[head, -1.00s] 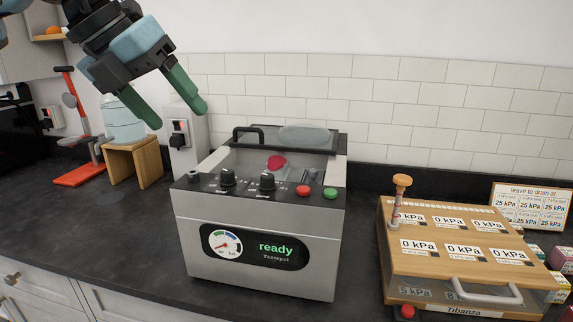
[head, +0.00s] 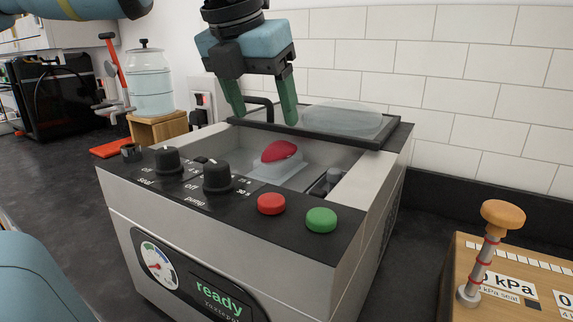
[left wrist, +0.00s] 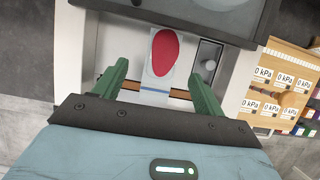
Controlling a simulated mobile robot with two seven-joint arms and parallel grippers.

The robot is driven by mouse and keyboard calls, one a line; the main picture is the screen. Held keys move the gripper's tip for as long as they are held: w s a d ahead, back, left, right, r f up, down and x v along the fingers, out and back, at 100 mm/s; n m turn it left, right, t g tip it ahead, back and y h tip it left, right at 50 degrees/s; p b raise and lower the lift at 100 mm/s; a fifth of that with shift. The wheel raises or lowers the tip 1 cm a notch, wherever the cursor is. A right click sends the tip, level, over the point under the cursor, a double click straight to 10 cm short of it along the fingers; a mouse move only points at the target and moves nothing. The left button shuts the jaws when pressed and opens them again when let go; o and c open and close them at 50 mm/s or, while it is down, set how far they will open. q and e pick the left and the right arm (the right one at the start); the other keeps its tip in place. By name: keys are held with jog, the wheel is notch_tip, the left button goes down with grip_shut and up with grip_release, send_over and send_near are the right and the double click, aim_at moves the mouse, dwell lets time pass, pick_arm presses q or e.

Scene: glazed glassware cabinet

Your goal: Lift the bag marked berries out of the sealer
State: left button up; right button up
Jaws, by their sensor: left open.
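The sealer (head: 330,240) is a grey box with a black front panel, and its display reads "ready". Its lid (head: 385,134), dark-framed with a clear dome, is at the back and the chamber is uncovered. A clear bag with a red patch (head: 281,151) lies in the chamber; I cannot read any marking on it. The bag also shows in the left wrist view (left wrist: 164,52), ahead of and between the fingers. My left gripper (head: 262,116) is open and empty, with green fingers pointing down above the back of the chamber. My right gripper is not in view.
Knobs, a red button (head: 271,203) and a green button (head: 321,220) sit on the sealer's front panel. A wooden box with kPa labels (head: 510,285) and an orange-topped plunger (head: 503,218) stand at the right. A glass jar (head: 150,85) on a wooden stand is at the back left.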

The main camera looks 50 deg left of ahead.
aim_at(279, 153)
pick_arm(q)
jog(key=shift+w+f, duration=0.1)
jog(key=shift+f, duration=0.4)
jog(key=shift+w+a+f, duration=0.1)
jog(key=shift+w+f, duration=0.15)
jog(key=shift+f, duration=0.2)
jog(key=shift+w+f, duration=0.2)
jog(key=shift+f, duration=0.2)
jog(key=x, duration=0.5)
jog(key=shift+d, duration=0.3)
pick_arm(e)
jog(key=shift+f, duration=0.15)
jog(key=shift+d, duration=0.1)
pick_arm(q)
jog(key=c, duration=1.1)
